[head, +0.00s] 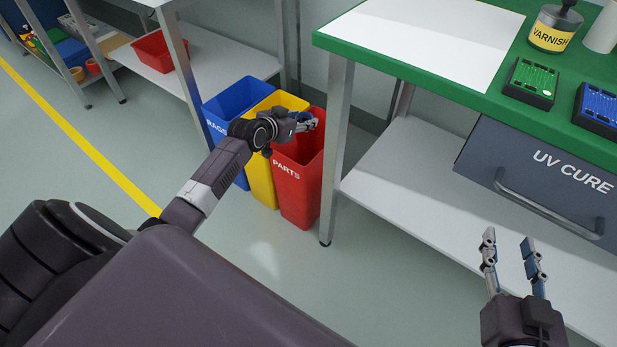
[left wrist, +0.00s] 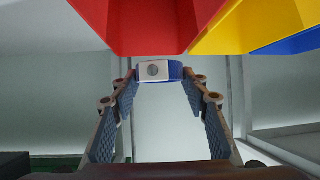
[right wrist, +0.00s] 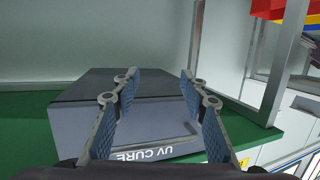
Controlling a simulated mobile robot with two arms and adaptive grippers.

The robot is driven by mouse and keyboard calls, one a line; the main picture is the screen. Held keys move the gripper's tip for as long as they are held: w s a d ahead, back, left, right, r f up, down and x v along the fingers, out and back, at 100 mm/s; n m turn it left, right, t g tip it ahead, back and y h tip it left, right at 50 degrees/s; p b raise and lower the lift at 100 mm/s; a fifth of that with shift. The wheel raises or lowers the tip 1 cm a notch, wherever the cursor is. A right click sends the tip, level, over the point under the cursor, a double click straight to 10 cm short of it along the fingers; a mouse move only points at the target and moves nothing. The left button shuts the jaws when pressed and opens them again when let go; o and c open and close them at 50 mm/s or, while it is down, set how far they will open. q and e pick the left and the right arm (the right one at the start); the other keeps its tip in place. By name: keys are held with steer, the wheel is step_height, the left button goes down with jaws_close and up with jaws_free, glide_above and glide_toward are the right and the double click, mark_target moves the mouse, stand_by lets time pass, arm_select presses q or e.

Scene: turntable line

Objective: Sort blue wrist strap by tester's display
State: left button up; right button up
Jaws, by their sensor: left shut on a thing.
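My left gripper (head: 308,124) reaches over the red bin marked PARTS (head: 298,185). In the left wrist view, my left gripper (left wrist: 158,80) is shut on the blue wrist strap (left wrist: 175,70), which has a pale plate with a round metal stud and sits between the fingertips. In the head view I cannot make out the strap clearly. My right gripper (head: 513,262) is open and empty in front of the bench; its spread fingers also show in the right wrist view (right wrist: 160,78). No tester or display is in view.
A yellow bin (head: 262,180) and a blue bin marked RAGS (head: 222,115) stand beside the red one. The green bench (head: 480,85) carries a varnish jar (head: 553,28) and trays, with a UV CURE unit (head: 540,180) below. A red tray (head: 158,50) sits on another shelf.

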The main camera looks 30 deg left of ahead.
arm_select(q)
steer(key=shift+f, duration=0.1)
arm_select(e)
steer(key=shift+w+a+r+t, duration=0.15)
steer(key=shift+r+t, duration=0.15)
steer(key=shift+r, duration=0.25)
arm_select(q)
steer(key=o, duration=1.3)
steer(key=shift+s, duration=0.1)
steer(key=v, duration=1.2)
